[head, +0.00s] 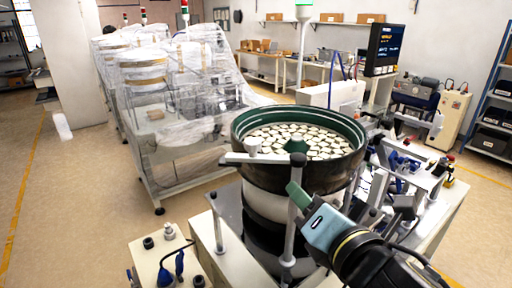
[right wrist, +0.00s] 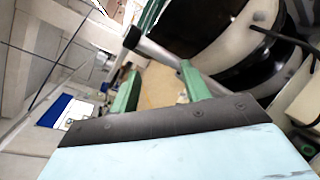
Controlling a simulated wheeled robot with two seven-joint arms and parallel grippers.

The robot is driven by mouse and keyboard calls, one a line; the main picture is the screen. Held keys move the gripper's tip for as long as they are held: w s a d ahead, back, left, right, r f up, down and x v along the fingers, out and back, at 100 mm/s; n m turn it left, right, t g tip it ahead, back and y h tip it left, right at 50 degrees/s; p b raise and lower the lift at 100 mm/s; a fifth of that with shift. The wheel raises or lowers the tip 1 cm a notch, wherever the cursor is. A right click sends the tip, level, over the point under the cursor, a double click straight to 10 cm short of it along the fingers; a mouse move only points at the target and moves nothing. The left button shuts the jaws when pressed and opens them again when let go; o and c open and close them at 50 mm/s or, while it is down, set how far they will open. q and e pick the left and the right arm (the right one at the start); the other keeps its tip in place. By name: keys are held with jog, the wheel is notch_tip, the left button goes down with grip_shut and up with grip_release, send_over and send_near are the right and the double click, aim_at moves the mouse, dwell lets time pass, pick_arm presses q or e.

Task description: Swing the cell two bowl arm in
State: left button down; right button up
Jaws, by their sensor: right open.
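The cell two bowl (head: 345,178) is a dark drum with a green inner rim, filled with pale flat parts. My right gripper (head: 298,194) has green fingers and overlaps the post's top in the head view. In the right wrist view its fingers (right wrist: 160,75) are spread, with a grey bar (right wrist: 155,50) close to the right fingertip. I cannot tell whether they touch. My left gripper is out of view.
A control box (head: 165,260) with knobs stands at the front left. Wrapped machines (head: 180,90) fill the back left. Metal fixtures (head: 405,165) crowd the bowl's right side, below a monitor (head: 385,48). Floor at the left is clear.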

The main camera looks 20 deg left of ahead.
aim_at(256, 147)
jog(key=s+a+r+n+y, duration=0.25)
jog(key=s+r+n, duration=0.4)
jog(key=n, duration=0.35)
jog(key=shift+y, duration=0.25)
jog(key=p+x, duration=0.1)
jog(key=x, duration=0.5)
jog(key=p+x, duration=0.2)
jog(key=x, duration=0.5)
jog(key=shift+w, duration=0.5)
jog(key=shift+d, duration=0.1)
grip_shut()
